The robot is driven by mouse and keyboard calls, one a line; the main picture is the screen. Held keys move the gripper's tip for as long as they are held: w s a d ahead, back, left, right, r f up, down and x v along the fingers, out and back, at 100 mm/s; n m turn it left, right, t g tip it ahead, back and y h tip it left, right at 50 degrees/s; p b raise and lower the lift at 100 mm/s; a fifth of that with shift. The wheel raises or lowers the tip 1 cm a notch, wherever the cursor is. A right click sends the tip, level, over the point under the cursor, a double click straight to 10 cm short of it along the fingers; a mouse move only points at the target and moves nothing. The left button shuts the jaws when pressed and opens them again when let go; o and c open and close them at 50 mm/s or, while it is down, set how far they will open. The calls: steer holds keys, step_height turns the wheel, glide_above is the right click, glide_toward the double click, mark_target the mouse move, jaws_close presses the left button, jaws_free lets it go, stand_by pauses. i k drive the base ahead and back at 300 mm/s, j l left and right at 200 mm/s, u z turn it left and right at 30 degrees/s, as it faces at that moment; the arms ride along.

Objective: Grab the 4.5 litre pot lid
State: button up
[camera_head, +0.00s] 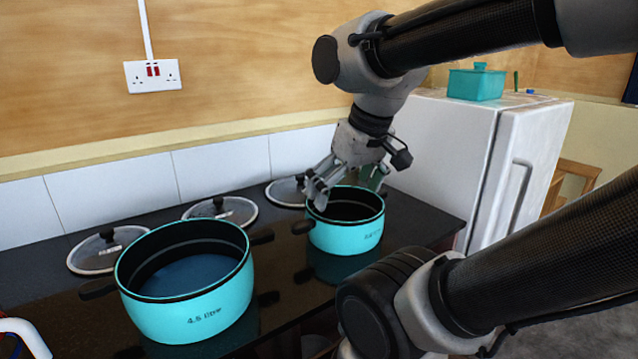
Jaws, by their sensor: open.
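The turquoise pot marked 4.5 litre (190,313) stands uncovered in front of the left and middle lids. My gripper (345,192) is open and empty, pointing down over or just behind the smaller turquoise pot (345,238). It partly overlaps the right lid in this view.
The smaller pot is uncovered, and the pots' black side handles stick out between them. A white fridge (445,137) stands right of the counter with a turquoise box (476,83) on top. A white wall socket (152,75) is above the tiles. A red, white and blue object (22,335) is at lower left.

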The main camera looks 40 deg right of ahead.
mark_target(288, 190)
steer(key=l, duration=0.8)
steer(key=i+l, duration=0.15)
steer(key=l, duration=0.6)
